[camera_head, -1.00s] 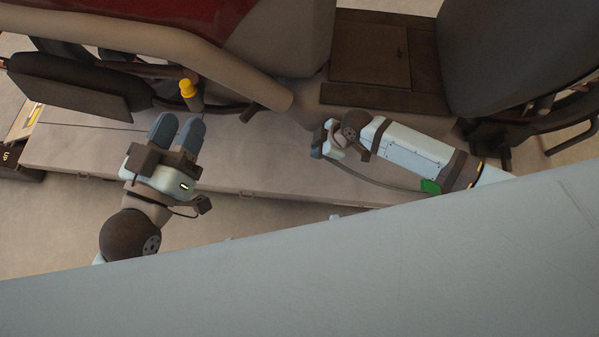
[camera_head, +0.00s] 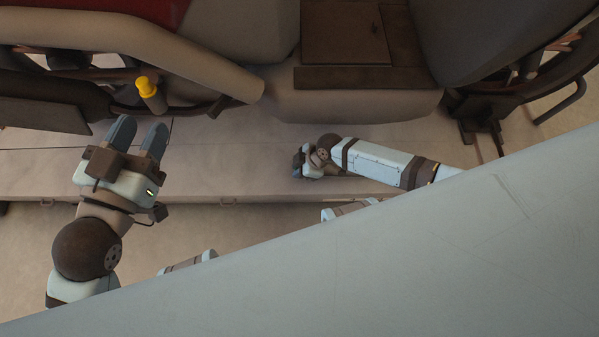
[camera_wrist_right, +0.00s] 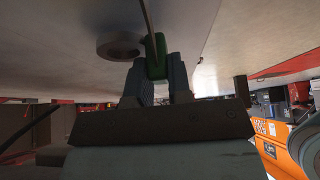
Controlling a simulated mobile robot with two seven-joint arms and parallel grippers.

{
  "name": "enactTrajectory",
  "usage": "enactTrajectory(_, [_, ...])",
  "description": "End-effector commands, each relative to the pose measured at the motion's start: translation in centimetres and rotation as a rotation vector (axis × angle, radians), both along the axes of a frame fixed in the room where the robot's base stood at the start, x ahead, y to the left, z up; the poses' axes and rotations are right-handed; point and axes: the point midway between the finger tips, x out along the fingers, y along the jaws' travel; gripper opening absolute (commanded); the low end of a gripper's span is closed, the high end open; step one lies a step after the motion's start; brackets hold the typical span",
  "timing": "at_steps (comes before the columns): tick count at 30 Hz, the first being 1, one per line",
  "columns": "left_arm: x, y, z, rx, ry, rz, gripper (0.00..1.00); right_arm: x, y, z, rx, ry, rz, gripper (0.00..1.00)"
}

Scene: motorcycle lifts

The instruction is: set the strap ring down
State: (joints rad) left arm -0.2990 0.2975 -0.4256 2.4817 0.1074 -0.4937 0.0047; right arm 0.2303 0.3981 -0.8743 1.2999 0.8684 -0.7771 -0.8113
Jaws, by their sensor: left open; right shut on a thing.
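My right gripper (camera_wrist_right: 158,75) is shut on a green strap piece (camera_wrist_right: 155,55), which sits between its fingers in the right wrist view. A thin dark strap runs up from this piece. A flat grey-brown ring (camera_wrist_right: 120,46) shows just left of the green piece, near the pale surface; I cannot tell whether they are joined. In the head view my right gripper (camera_head: 304,161) is over the lift platform (camera_head: 240,160), its fingertips and the green piece hidden. My left gripper (camera_head: 140,132) is open and empty over the platform's left part, below the yellow-capped peg.
A motorcycle with a dark seat (camera_head: 490,45) fills the top of the head view. A yellow-capped peg (camera_head: 148,90) sticks out close to my left fingertips. An orange machine (camera_wrist_right: 295,145) stands at right in the wrist view. The platform between my grippers is clear.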

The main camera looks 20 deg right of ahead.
Motion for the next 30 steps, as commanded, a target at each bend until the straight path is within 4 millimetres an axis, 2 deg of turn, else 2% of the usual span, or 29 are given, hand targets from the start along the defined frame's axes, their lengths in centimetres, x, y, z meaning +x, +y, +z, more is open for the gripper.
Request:
enactTrajectory(1, [0.2, 0.1, -0.3, 0.014, -0.027, 0.002, 0.43, 0.0, 0.0, -1.2, 0.0, 0.0, -0.001, 0.0])
enactTrajectory(2, [0.3, 0.2, -0.2, 0.02, -0.04, 0.003, 0.43, 0.0, 0.1, -1.4, 0.0, 0.0, 0.0, 0.0])
enactTrajectory(6, [0.6, 0.3, 0.5, 0.034, -0.06, 0.001, 0.43, 0.0, 0.0, -1.3, 0.0, -0.002, 0.001, 0.0])
enactTrajectory(14, [0.4, 0.3, -0.1, 0.036, -0.058, 0.002, 0.43, 0.0, 0.0, -1.8, 0.0, 0.0, 0.001, 0.0])
enactTrajectory(15, [0.4, 0.3, 0.1, 0.037, -0.06, 0.002, 0.43, 0.0, 0.0, -1.6, 0.0, 0.0, 0.001, 0.28])
enactTrajectory(17, [0.4, 0.3, 0.1, 0.036, -0.061, 0.002, 0.43, 0.0, 0.0, -1.6, 0.0, 0.0, 0.001, 0.42])
enactTrajectory(18, [0.4, 0.3, 0.1, 0.036, -0.061, 0.002, 0.43, 0.0, 0.0, -1.6, 0.0, 0.0, 0.001, 0.44])
enactTrajectory(26, [0.4, 0.3, 0.4, 0.034, -0.062, 0.002, 0.43, 0.0, 0.0, -1.4, 0.0, 0.0, 0.001, 0.44])
enactTrajectory(30, [0.4, 0.2, 1.1, 0.02, -0.046, -0.001, 0.43, -0.1, -0.5, -0.2, -0.001, -0.001, 0.0, 0.44])
